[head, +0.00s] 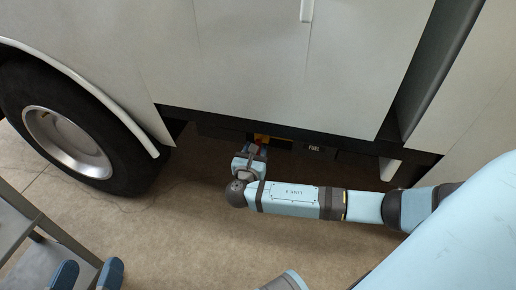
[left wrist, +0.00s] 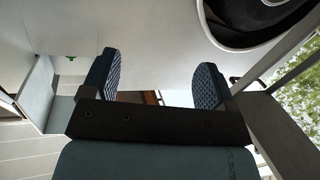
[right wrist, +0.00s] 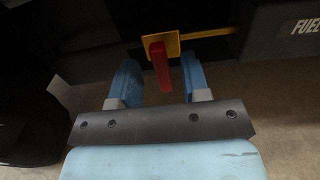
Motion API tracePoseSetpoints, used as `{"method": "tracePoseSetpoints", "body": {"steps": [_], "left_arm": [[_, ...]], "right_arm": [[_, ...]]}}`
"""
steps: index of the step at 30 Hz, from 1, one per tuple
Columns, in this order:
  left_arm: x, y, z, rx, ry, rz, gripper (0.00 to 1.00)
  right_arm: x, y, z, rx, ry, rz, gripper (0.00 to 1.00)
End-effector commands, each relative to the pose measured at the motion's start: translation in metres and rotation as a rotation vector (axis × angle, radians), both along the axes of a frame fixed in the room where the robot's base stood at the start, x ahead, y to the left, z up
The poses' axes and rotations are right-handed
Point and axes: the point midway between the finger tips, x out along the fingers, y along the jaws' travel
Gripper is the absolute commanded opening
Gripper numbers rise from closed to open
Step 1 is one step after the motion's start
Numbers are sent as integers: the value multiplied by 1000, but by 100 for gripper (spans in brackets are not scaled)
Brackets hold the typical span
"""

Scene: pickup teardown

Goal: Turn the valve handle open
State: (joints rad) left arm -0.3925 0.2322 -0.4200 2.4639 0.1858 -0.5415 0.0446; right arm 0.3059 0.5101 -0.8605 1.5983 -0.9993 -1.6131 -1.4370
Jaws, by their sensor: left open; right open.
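The red valve handle (right wrist: 161,66) hangs down from a yellow bracket (right wrist: 168,43) under the vehicle in the right wrist view. In the head view, the yellow bracket (head: 262,138) shows small below the body panel, and the handle is mostly hidden behind my right gripper (head: 255,152). In the right wrist view, my right gripper (right wrist: 161,82) is open, with one blue finger on each side of the handle's line and visible gaps; whether the handle is within finger depth is unclear. My left gripper (head: 87,272) is open and empty at the lower left, far from the valve.
A yellow pipe (right wrist: 207,33) runs right from the bracket toward a dark box marked FUEL (right wrist: 296,29). A wheel (head: 75,135) stands left of the valve, and a grey step frame (head: 35,240) is at lower left. Concrete floor (head: 190,225) is open between.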

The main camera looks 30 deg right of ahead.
Motion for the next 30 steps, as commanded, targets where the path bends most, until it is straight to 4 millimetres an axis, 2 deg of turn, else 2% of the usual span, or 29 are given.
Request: {"method": "tracePoseSetpoints", "body": {"steps": [6,17,23,30], "left_arm": [[6,3,-1,36,-58,0,80],[6,4,1,43,-73,2,80],[6,4,1,43,-73,1,80],[6,4,5,38,-67,-1,80]], "right_arm": [[16,-19,-1,0,0,0,43],[20,-23,0,1,1,0,43],[19,-23,0,1,1,0,0],[19,-22,1,-5,7,0,0]]}}
